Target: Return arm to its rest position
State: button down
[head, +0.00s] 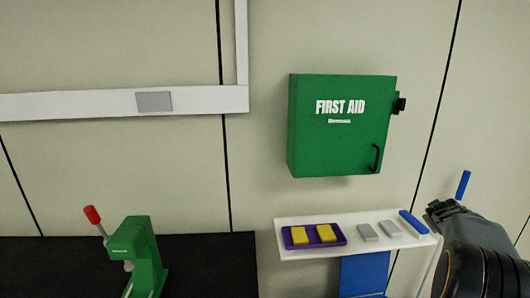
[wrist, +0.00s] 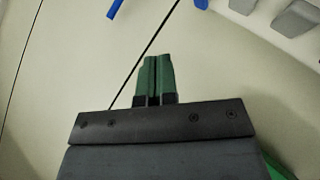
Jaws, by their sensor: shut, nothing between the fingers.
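My gripper (wrist: 154,58) is shut and empty in the wrist view, its two green fingers side by side against the pale wall. In the head view my gripper (head: 440,212) is at the right, just beyond the right end of the white shelf (head: 290,254). The fingers are small and hard to make out there. I cannot tell whether it touches the shelf.
A green first aid box (head: 340,145) hangs above the shelf. On the shelf are a purple tray (head: 315,237) with two yellow blocks, two grey blocks (head: 379,231) and a blue bar (head: 413,222). A green lever press (head: 145,255) stands on a dark counter (head: 210,262) at left.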

jog(key=s+a+f+g+y, duration=0.1)
jog(key=s+a+y, duration=0.2)
jog(key=s+a, duration=0.4)
jog(key=s+a+f+g+y, duration=0.1)
jog(key=s+a, duration=0.7)
jog(key=a, duration=1.1)
jog(key=s+a+f+m+g+y, duration=0.1)
jog(key=s+a+f+g+y, duration=0.1)
jog(key=s+a, duration=0.5)
jog(key=a+f+y, duration=0.1)
jog(key=a+y, duration=0.1)
jog(key=a, duration=0.4)
jog(key=shift+s+a+y, duration=0.2)
jog(key=shift+a+y, duration=0.1)
jog(key=shift+a, duration=0.05)
